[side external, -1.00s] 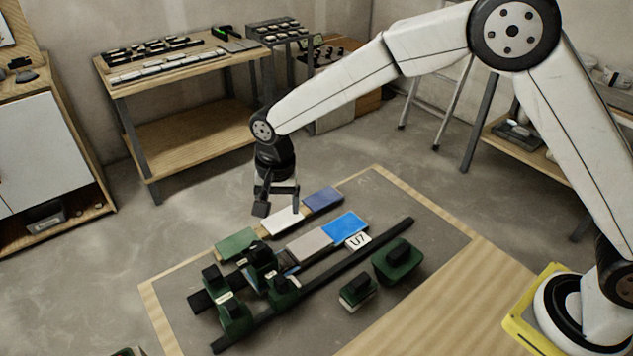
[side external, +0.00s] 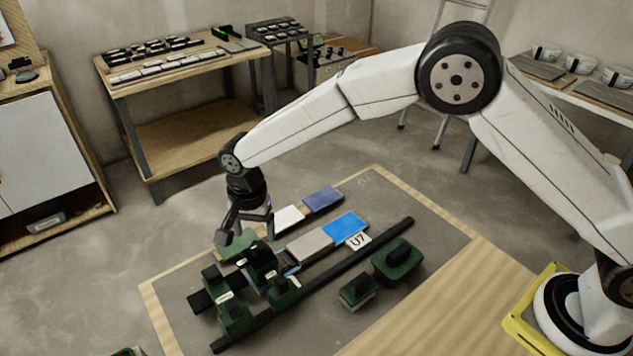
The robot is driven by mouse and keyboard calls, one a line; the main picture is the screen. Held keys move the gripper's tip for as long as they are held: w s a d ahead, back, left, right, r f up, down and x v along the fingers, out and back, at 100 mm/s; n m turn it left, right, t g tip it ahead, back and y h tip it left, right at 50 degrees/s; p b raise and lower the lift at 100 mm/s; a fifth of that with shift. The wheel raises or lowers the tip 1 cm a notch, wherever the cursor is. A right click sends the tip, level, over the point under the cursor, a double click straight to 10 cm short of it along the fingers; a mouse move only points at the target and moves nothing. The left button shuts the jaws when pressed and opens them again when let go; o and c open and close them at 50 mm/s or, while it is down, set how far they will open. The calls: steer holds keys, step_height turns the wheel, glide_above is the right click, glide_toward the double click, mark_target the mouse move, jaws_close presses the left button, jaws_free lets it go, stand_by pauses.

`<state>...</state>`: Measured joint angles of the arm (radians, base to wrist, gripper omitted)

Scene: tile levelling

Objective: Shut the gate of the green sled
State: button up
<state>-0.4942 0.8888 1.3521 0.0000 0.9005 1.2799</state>
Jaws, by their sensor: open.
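The green sled (side external: 236,318) sits at the near left of the grey work board, across two black rails. It has several dark green blocks with black tops and small pale labels. An upright black-and-green part (side external: 262,262) stands at its middle; I cannot tell for certain whether this is the gate or how far it stands open. My gripper (side external: 246,238) is open and empty, pointing down just above and behind the sled, over the green tile (side external: 234,250). It partly hides that tile. I cannot tell whether it touches anything.
White (side external: 289,218), purple (side external: 323,199), grey (side external: 310,245) and blue (side external: 345,226) tiles lie behind the long black rail (side external: 360,256). A "U7" tag (side external: 358,241) lies by the blue tile. The board's right part is clear.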

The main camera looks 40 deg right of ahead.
mark_target(257, 245)
steer(key=shift+f, duration=2.35)
jaws_close()
